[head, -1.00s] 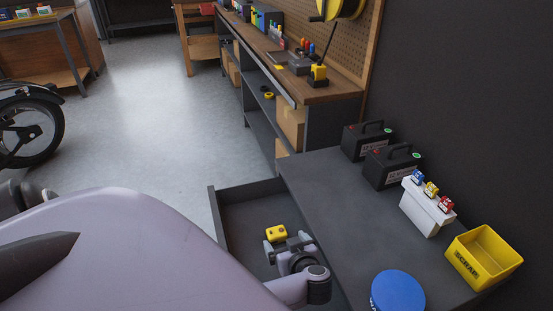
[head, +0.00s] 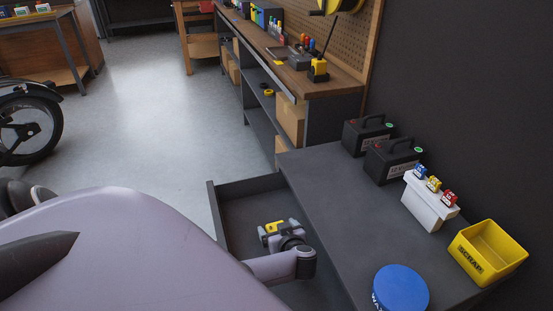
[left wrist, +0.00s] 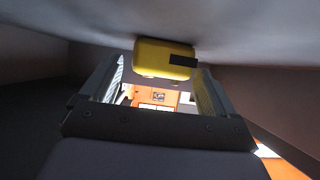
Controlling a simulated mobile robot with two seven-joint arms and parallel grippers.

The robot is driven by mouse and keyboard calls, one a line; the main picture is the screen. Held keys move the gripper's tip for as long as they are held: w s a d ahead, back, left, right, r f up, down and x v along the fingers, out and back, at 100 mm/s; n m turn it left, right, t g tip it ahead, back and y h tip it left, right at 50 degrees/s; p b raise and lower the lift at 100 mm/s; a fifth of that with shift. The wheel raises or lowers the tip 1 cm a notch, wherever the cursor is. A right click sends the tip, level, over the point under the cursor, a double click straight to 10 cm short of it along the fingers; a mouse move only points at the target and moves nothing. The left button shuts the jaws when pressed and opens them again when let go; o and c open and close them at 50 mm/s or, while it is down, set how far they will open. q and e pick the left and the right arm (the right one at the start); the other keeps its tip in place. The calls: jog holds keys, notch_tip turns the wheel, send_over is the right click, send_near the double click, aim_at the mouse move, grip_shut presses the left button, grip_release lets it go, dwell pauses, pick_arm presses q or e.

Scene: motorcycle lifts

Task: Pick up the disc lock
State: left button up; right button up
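The yellow disc lock (head: 273,227) lies in the open grey drawer (head: 231,205) below the dark bench top. My left gripper (head: 281,231) is down in the drawer at the lock and partly hides it in the head view. In the left wrist view the lock (left wrist: 160,58), with a dark patch on its face, sits between the two fingertips. The fingers stand apart on either side of it, and narrow gaps seem to show. I cannot see the right gripper.
The bench top (head: 330,205) beside the drawer carries two black batteries (head: 392,161), a white container (head: 430,205), a yellow scrap bin (head: 488,250) and a blue round lid (head: 400,288). The drawer walls stand close around my left gripper. Open floor lies beyond.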

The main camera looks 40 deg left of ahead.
pick_arm(q)
jog(key=c, duration=1.1)
jog(key=shift+r, duration=0.15)
